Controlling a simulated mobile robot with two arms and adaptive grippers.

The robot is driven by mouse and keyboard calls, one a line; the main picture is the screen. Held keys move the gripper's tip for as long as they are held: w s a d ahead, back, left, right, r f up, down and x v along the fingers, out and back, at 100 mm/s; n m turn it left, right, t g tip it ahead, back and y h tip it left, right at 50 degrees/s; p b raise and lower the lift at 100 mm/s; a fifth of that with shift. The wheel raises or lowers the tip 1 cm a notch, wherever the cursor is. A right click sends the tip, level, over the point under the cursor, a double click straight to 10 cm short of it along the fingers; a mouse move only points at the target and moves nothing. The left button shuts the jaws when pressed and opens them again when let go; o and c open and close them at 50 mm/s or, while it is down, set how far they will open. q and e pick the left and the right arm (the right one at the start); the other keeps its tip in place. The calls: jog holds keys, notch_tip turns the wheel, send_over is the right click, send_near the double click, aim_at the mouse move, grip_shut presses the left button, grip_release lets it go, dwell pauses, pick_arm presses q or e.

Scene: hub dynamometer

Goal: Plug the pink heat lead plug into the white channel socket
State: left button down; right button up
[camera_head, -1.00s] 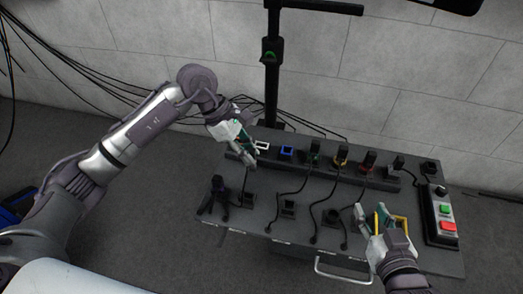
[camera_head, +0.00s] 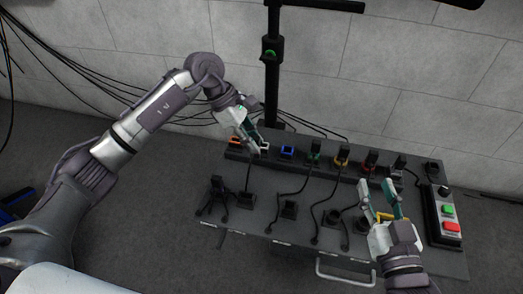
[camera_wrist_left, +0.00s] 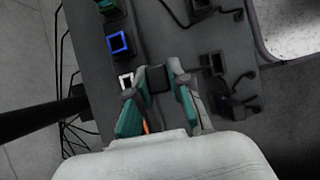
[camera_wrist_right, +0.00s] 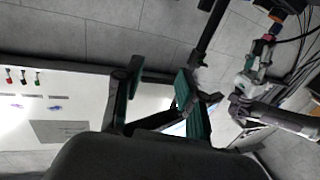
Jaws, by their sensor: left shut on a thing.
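My left gripper (camera_head: 258,145) is shut on a dark plug (camera_wrist_left: 158,78), held between its fingertips. No pink shows on the part of the plug that I can see. The white channel socket (camera_head: 264,147) is in the back row of the panel and shows as a white square frame in the left wrist view (camera_wrist_left: 126,80). The held plug is beside this socket and appears apart from it in the left wrist view. My right gripper (camera_head: 382,188) is open and empty over the right part of the panel, its fingers wide apart in the right wrist view (camera_wrist_right: 160,95).
An orange socket (camera_head: 234,141) and a blue socket (camera_head: 287,152) flank the white one. Green, yellow and red sockets to the right hold black plugs with cables. A black stand post (camera_head: 272,75) rises behind. A button box (camera_head: 444,215) is at the right.

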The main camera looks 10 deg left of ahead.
pick_arm(q)
jog(key=w+b, duration=0.2)
jog(key=w, duration=0.4)
jog(key=shift+w+d, duration=0.15)
jog(key=shift+w, duration=0.2)
pick_arm(e)
notch_tip(320, 180, up, 9)
jog(key=s+t+y, duration=0.2)
jog(key=t, duration=0.4)
jog(key=shift+s+a, duration=0.2)
jog(key=shift+a, duration=0.2)
pick_arm(q)
jog(key=shift+f+b, duration=0.4)
jog(key=shift+f, duration=0.05)
pick_arm(e)
jog(key=shift+s+d+r+t+y, duration=0.1)
jog(key=shift+s+r+t+y, duration=0.3)
jog(key=shift+s+r+t, duration=0.3)
jog(key=shift+r, duration=0.1)
